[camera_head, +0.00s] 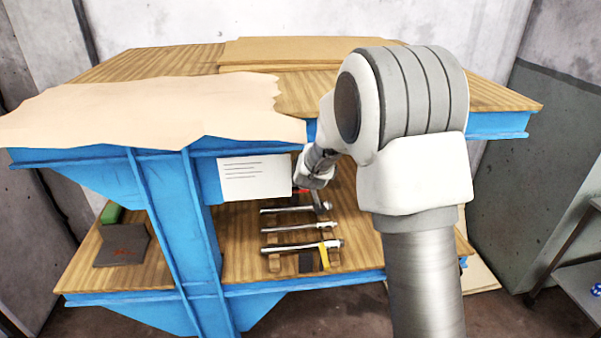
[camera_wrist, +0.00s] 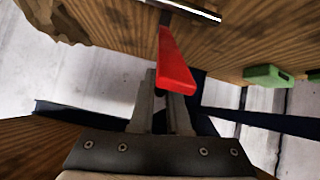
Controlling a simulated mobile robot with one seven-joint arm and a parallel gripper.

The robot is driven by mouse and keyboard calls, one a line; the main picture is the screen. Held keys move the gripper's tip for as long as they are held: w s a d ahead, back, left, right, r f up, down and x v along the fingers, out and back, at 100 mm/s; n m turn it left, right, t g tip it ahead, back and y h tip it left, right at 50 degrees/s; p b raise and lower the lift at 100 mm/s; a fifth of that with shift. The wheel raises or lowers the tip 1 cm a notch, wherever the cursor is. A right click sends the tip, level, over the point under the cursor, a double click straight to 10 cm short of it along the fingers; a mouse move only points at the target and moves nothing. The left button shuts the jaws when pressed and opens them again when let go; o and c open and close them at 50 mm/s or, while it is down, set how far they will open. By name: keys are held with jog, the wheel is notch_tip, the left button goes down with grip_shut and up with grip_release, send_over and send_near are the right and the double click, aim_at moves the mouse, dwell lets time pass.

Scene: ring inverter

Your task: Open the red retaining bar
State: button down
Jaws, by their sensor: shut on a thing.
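The red retaining bar (camera_wrist: 175,64) shows in the wrist view as a flat red bar that widens toward me. Its wide end lies at the fingertips of my gripper (camera_wrist: 163,98), which is shut on it. Its narrow end reaches up to a silver metal rod (camera_wrist: 190,8). In the head view my gripper (camera_head: 312,183) is under the upper bench top, above the tool rack, and only a sliver of red shows beside it. My arm hides part of the bench there.
Silver-handled tools (camera_head: 292,229) lie on a wooden rack on the lower shelf (camera_head: 250,262). A white notice (camera_head: 255,177) hangs left of my gripper. A blue upright (camera_head: 185,215) stands further left. A dark block (camera_head: 122,246) and a green object (camera_head: 112,213) sit at the shelf's left.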

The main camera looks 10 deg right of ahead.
jog(key=shift+w+d+r+p, duration=0.15)
jog(key=shift+w+r+p, duration=0.15)
jog(key=shift+p, duration=0.2)
jog(key=c, duration=0.9)
grip_release()
jog(key=shift+f, duration=0.1)
jog(key=shift+s+r, duration=0.35)
jog(key=v, duration=0.4)
jog(key=shift+w, duration=0.1)
jog(key=s, duration=1.2)
jog(key=shift+s+b, duration=0.1)
jog(key=shift+b, duration=0.3)
jog(key=shift+r, duration=0.1)
